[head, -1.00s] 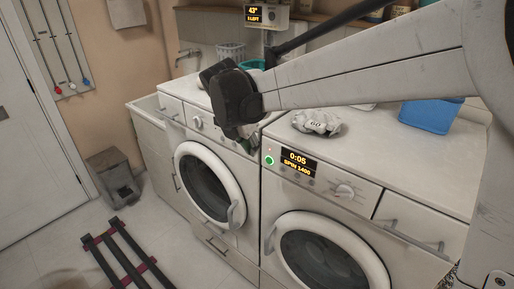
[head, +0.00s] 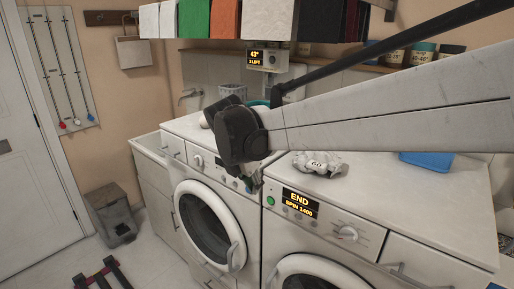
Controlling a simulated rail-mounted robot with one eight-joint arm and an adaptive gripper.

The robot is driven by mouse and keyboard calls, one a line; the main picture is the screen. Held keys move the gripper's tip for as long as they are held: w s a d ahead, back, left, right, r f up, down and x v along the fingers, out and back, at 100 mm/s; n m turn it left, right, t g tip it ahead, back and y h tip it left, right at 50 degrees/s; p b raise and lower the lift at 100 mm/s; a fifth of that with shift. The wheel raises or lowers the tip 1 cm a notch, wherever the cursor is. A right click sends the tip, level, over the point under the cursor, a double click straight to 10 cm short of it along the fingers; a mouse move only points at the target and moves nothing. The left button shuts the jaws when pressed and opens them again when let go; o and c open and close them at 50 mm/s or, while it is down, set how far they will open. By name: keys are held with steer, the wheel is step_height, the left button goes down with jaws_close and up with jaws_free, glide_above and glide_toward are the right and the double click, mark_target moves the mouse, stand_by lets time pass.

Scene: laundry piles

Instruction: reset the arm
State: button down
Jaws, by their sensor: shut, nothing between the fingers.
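My arm reaches in from the right across the tops of two white washing machines. My gripper (head: 251,183) is at its far end, pointing down in front of the control panels, near where the two machines meet. It is small and partly hidden by the dark wrist; it is shut with nothing held. The right machine (head: 380,205) shows "END" and "SPIN 1400" on its display (head: 300,203), with a green-lit button beside it. The left machine (head: 226,222) has its round door closed.
A pale crumpled bundle (head: 318,164) marked 60 and a blue container (head: 428,161) lie on the right machine. A grey bin (head: 112,214) and a dark rack (head: 100,275) stand on the floor at left, with clear floor around.

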steer(key=s+d+r+m+y, duration=0.1)
steer(key=s+d+r+m, duration=0.1)
steer(key=s+d+m, duration=0.6)
steer(key=s+d+f+m+t+b, duration=0.1)
steer(key=s+d+f+m+t, duration=0.1)
steer(key=s+d+m, duration=0.5)
steer(key=s+d+f+m+t+y+b, duration=0.1)
steer(key=s+d+f+m+b, duration=0.1)
steer(key=s+d+f+m, duration=0.2)
steer(key=s+d+m, duration=0.3)
steer(key=s+m, duration=0.2)
steer(key=m, duration=0.3)
steer(key=shift+s+f+m+t+y, duration=0.3)
steer(key=shift+s+f+t, duration=0.05)
steer(key=shift+f+t, duration=0.05)
